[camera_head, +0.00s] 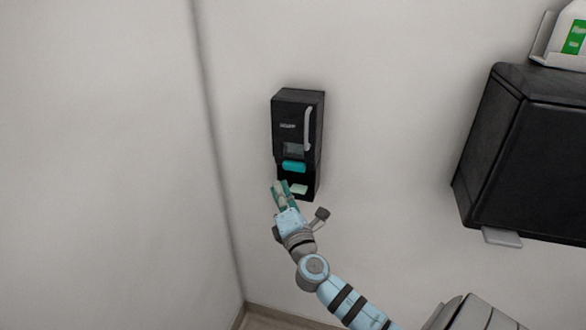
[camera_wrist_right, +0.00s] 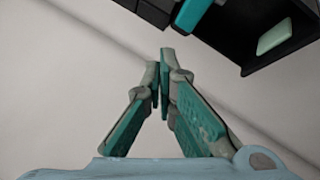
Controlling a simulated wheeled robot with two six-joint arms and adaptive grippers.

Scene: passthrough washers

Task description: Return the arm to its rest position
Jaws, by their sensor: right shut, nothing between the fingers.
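My right gripper (camera_head: 279,188) is at the lower left of a black wall-mounted dispenser (camera_head: 291,108), just below its teal lever (camera_head: 293,166). In the right wrist view the gripper (camera_wrist_right: 160,65) is shut, with its fingertips together and nothing between them. The dispenser's dark underside (camera_wrist_right: 235,35) and teal lever (camera_wrist_right: 192,12) show beyond the fingertips, at the top of that view. My right arm (camera_head: 345,295) reaches up from the bottom of the head view. My left gripper is not in view.
A large black wall unit (camera_head: 530,150) with a grey tab (camera_head: 502,237) below it juts out at the right. A wall corner runs down left of the dispenser. The wall between the dispenser and the large unit is clear.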

